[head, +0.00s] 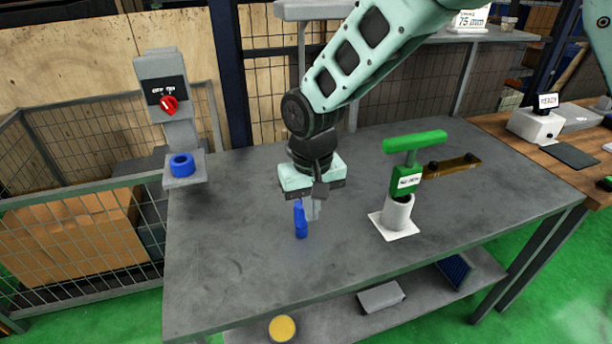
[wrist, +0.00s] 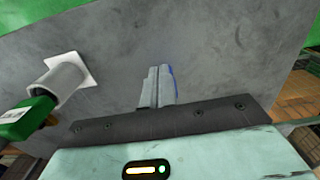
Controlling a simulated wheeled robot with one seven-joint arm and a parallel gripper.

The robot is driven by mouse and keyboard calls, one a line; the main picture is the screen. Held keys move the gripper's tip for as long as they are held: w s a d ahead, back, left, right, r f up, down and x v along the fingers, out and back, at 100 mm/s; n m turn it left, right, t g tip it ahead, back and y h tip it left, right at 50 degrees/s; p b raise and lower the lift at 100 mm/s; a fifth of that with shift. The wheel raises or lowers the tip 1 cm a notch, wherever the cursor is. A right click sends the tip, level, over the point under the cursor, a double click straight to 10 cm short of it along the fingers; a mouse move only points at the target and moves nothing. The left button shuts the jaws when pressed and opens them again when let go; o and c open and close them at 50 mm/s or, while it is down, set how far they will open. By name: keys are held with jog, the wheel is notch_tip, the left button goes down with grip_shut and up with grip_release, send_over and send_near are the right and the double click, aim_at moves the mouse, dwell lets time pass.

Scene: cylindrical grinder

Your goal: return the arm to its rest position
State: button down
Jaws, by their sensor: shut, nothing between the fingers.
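My gripper (head: 312,212) hangs fingers-down over the grey table (head: 240,270), left of its middle. In the wrist view its two grey fingers (wrist: 157,72) are together with nothing between them. A small blue object (head: 300,222) shows right beside the fingers on their left in the head view. In the wrist view only a thin blue edge (wrist: 173,82) shows behind the fingers. I cannot tell whether they touch it. My arm reaches down from the upper right.
A green-handled gauge (head: 405,182) stands in a white cylinder (head: 397,215) to the right, with a brown bar (head: 452,166) behind. A grey post with a red knob (head: 169,105) and a blue ring (head: 181,165) stands at the left. The table's front is clear.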

jog(key=s+d+r+n, duration=0.1)
jog(key=s+d+r, duration=0.1)
jog(key=s, duration=0.5)
jog(key=s+d+r+n, duration=0.2)
jog(key=s+d, duration=0.3)
jog(key=s, duration=0.3)
jog(key=s+d+r+n, duration=0.1)
jog(key=s+d+r, duration=0.3)
jog(key=s, duration=0.3)
jog(key=shift+s+r+y, duration=0.25)
jog(key=shift+s+y, duration=0.05)
jog(key=shift+s, duration=0.1)
